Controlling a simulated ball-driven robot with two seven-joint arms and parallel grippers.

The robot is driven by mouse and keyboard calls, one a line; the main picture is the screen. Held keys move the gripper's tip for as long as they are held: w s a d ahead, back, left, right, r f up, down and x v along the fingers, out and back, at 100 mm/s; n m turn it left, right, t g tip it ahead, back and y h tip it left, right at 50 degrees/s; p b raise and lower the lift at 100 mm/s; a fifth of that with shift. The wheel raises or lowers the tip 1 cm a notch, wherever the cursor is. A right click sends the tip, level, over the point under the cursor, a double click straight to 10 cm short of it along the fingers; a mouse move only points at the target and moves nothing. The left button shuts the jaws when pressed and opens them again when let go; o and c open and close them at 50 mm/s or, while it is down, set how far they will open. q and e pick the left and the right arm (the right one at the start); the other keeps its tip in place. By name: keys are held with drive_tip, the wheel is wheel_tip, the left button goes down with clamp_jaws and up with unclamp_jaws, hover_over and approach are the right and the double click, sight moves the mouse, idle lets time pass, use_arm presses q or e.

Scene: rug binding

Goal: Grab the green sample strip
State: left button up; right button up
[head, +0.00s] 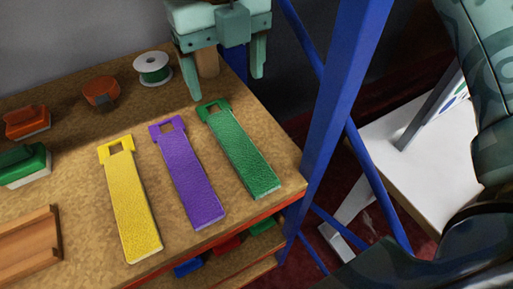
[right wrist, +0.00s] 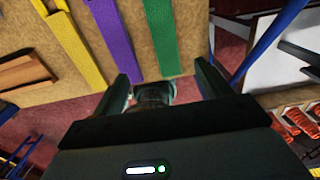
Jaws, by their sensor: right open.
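The green sample strip (head: 242,152) lies flat on the workbench, rightmost of three strips, with an open green loop (head: 213,110) at its far end. A purple strip (head: 191,182) and a yellow strip (head: 131,212) lie to its left. In the right wrist view the green strip (right wrist: 161,35) runs down to the bench's front edge, its near end between the fingers in the picture. My right gripper (right wrist: 163,70) is open and empty, apart from the strip. Its fingers cannot be made out in the head view. My left gripper is not in view.
A pale green fixture (head: 222,28) with two downward prongs stands behind the green strip. A blue post (head: 340,100) rises right of the bench. A thread spool (head: 152,68), an orange object (head: 101,92) and a wooden tray (head: 27,244) share the bench. A white table (head: 400,150) is right.

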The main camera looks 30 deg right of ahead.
drive_tip(key=d+f, duration=0.1)
drive_tip(key=f, duration=0.1)
drive_tip(key=b, duration=0.4)
hover_over(242, 150)
drive_tip(key=f, duration=0.9)
drive_tip(key=shift+w+a, duration=0.1)
drive_tip(key=shift+w, duration=0.15)
drive_tip(key=f+b, duration=0.2)
drive_tip(key=f, duration=0.1)
drive_tip(key=f+b, duration=0.1)
drive_tip(key=f, duration=0.1)
drive_tip(key=shift+s, duration=0.3)
drive_tip(key=shift+f, duration=0.35)
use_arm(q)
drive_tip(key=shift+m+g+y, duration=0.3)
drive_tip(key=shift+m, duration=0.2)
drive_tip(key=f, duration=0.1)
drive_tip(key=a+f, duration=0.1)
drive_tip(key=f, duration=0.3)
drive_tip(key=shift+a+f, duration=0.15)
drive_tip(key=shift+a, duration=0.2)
use_arm(e)
drive_tip(key=shift+r, duration=0.1)
drive_tip(key=shift+c, duration=0.3)
drive_tip(key=c, duration=1)
